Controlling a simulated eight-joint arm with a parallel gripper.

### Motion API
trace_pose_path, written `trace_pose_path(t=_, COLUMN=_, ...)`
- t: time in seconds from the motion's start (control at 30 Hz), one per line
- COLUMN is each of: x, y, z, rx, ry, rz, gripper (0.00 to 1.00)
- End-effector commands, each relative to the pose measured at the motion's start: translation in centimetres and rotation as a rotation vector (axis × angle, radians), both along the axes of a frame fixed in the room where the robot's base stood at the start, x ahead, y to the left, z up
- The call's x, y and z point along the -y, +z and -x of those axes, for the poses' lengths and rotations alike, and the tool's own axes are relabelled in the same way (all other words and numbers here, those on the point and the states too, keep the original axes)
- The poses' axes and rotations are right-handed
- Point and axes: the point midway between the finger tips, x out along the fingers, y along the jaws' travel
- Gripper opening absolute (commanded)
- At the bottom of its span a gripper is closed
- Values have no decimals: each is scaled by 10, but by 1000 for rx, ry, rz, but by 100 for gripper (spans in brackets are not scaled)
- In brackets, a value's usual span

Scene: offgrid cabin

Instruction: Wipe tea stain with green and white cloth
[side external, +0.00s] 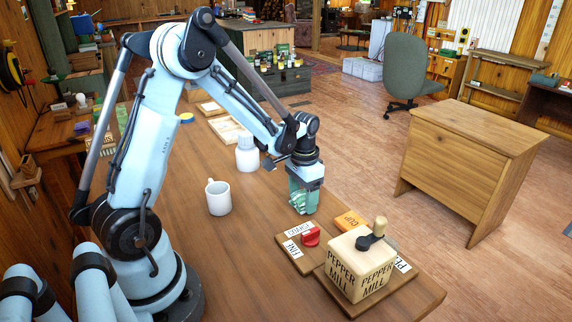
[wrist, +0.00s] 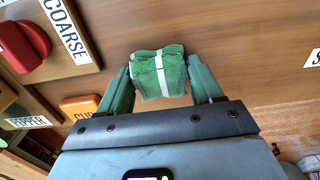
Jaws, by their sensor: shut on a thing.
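The green and white cloth (wrist: 158,74) is bunched between the two fingers of my gripper (wrist: 160,82) in the wrist view. In the side view, my gripper (side external: 303,198) points down over the wooden table (side external: 245,275), with the cloth (side external: 302,204) low between its fingers. The cloth is at or just above the table top; I cannot tell if it touches. My gripper is shut on the cloth. I see no tea stain in either view; it may be hidden under the cloth.
A pepper mill block (side external: 360,265), a board with a red knob (side external: 311,236) and an orange box (side external: 350,222) stand near the table's front right. Bare table lies between mug and board.

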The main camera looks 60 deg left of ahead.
Motion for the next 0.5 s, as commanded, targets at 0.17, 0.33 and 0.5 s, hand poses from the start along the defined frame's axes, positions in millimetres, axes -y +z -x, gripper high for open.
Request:
trace_pose_path(t=0.17, x=0, y=0, z=3, rx=-2, ry=0, rz=0, gripper=41)
trace_pose_path(t=0.33, x=0, y=0, z=10, rx=-1, ry=0, rz=0, gripper=41)
trace_pose_path(t=0.5, x=0, y=0, z=17, rx=-1, ry=-1, rz=0, gripper=41)
